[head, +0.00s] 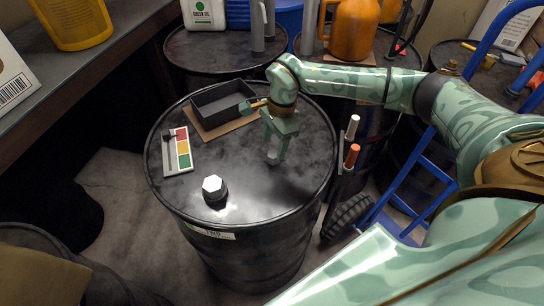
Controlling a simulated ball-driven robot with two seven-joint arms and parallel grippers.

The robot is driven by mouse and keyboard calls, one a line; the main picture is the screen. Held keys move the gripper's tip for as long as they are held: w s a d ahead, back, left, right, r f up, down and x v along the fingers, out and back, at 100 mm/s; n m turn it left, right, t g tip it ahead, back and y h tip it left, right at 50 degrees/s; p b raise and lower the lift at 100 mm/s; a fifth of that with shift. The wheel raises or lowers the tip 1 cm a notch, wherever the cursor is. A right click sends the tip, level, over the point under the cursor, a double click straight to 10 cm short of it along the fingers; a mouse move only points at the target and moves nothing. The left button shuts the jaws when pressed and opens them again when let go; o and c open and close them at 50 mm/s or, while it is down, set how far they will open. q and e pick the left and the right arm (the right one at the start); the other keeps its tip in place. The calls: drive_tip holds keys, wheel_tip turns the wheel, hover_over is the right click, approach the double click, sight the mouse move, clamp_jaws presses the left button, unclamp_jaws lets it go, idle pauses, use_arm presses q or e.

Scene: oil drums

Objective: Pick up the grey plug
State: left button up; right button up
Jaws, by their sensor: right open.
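My right gripper (275,148) points down over the right half of the black drum's top (240,180), with its jaws open. A small grey round piece (272,158), which looks like the grey plug, shows low between the fingertips; the fingers partly hide it. I cannot tell whether the fingers touch it. A white hexagonal plug (213,186) on a dark base stands near the drum's front edge, left of the gripper. My left gripper is not in view.
A dark open tray (221,103) on cardboard and a card with red, yellow and green fields (178,152) lie on the drum top. Behind stand more drums with an orange jug (353,30) and grey bottles. A blue hand truck (397,190) stands at right.

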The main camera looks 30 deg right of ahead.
sight(274, 153)
drive_tip(key=f, duration=0.4)
drive_tip(key=shift+s+a+b, duration=0.2)
drive_tip(key=shift+a+b, duration=0.05)
drive_tip(key=shift+b, duration=0.05)
drive_tip(key=shift+w+f, duration=0.1)
drive_tip(key=shift+f, duration=0.3)
drive_tip(key=shift+c, duration=0.6)
drive_tip(key=c, duration=0.9)
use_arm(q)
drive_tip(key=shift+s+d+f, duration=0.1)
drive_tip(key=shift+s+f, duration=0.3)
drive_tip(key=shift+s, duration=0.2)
use_arm(e)
drive_tip(key=shift+c, duration=0.2)
drive_tip(key=shift+r, duration=0.15)
